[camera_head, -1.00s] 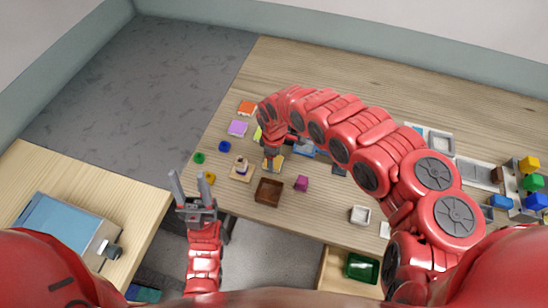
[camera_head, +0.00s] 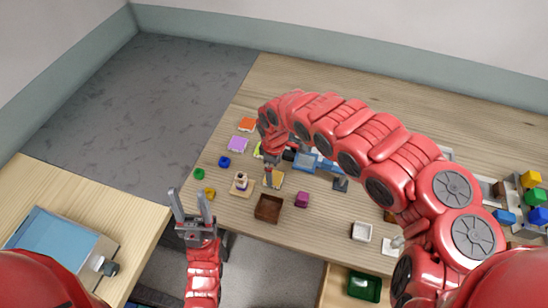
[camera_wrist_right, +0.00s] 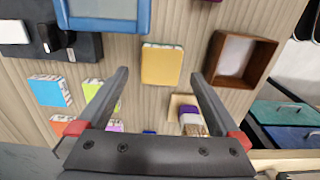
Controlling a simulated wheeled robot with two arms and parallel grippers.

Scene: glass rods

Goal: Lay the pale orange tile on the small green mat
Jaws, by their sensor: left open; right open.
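The pale orange tile (camera_wrist_right: 162,64) lies flat on the wooden table, seen whole in the right wrist view. It also shows in the head view (camera_head: 276,181), partly behind my right gripper. My right gripper (camera_wrist_right: 160,73) is open and empty, its fingertips on either side of the tile's near end in the picture; the height above it is unclear. In the head view this gripper (camera_head: 268,183) points down at the tile. A yellow-green flat piece (camera_wrist_right: 93,92) lies nearby; I cannot tell whether it is the small green mat. My left gripper (camera_head: 190,207) is open and empty.
A brown open box (camera_head: 268,209) and a magenta block (camera_head: 302,200) are near the tile. A blue-rimmed piece (camera_wrist_right: 103,22) lies close by. A wooden stand with a purple-topped object (camera_head: 241,183) is left of the tile. A purple tile (camera_head: 239,143) lies farther back.

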